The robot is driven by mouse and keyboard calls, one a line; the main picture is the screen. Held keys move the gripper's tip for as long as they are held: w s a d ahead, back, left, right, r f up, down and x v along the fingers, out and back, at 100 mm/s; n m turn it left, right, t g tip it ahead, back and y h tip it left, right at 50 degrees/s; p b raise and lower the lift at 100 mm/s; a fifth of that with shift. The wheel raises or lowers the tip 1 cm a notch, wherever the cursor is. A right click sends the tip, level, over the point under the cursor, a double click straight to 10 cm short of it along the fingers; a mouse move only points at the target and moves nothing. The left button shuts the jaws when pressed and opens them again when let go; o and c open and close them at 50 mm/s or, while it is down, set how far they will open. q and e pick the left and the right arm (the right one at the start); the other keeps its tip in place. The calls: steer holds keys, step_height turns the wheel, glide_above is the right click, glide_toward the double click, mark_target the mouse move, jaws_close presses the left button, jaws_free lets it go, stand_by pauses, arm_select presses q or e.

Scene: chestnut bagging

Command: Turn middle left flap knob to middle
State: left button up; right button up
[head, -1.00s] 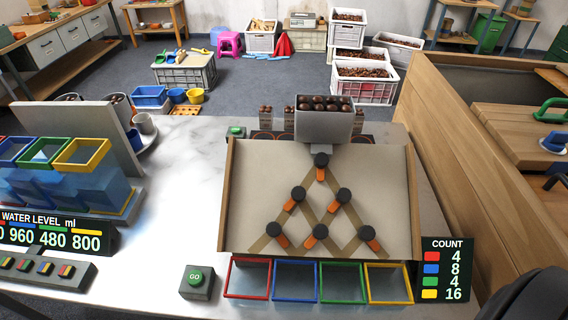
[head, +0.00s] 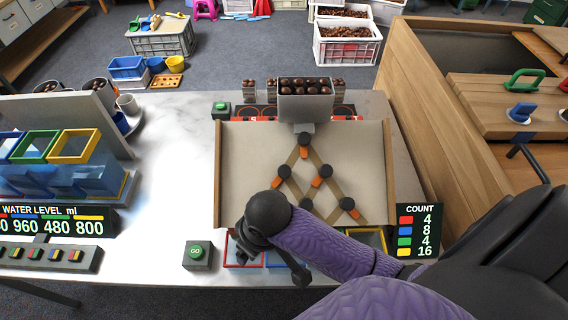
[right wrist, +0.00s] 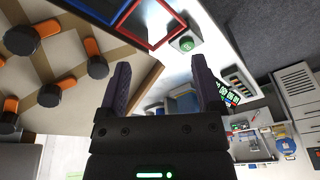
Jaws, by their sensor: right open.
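A tilted beige board (head: 240,165) carries black knobs with orange pointers. The middle left knob (head: 284,171) has its pointer down and to the left; it also shows in the right wrist view (right wrist: 50,95). The top knob (head: 304,138) points nearly straight down. The middle right knob (head: 325,171) points down-left, and the bottom right knob (head: 347,203) down-right. My right arm hides the bottom left knob in the head view; the right wrist view shows it (right wrist: 97,67). My right gripper (right wrist: 160,62) is open and empty, over the board's lower left, clear of the middle left knob.
A hopper of chestnuts (head: 305,108) stands above the board. Coloured bins, partly hidden by my arm, line its lower edge; the red bin (right wrist: 155,20) is one. A green GO button (head: 196,253) and a COUNT display (head: 418,232) flank them.

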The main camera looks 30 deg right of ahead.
steer(key=w+d+r+g+h, duration=0.1)
steer(key=w+d+r+h, duration=0.2)
steer(key=w+d, duration=0.35)
steer(key=m+h, duration=0.2)
steer(key=m, duration=0.1)
glide_toward(284, 171)
steer(key=shift+g, duration=0.4)
steer(key=b+x, duration=0.1)
steer(key=x, duration=0.2)
steer(key=b+x, duration=0.1)
steer(key=x, duration=0.2)
steer(key=b+x, duration=0.1)
steer(key=x, duration=0.2)
steer(key=shift+w+d+f, duration=0.15)
steer(key=shift+w+f, duration=0.1)
steer(key=shift+w, duration=0.05)
steer(key=shift+r, duration=0.1)
jaws_close()
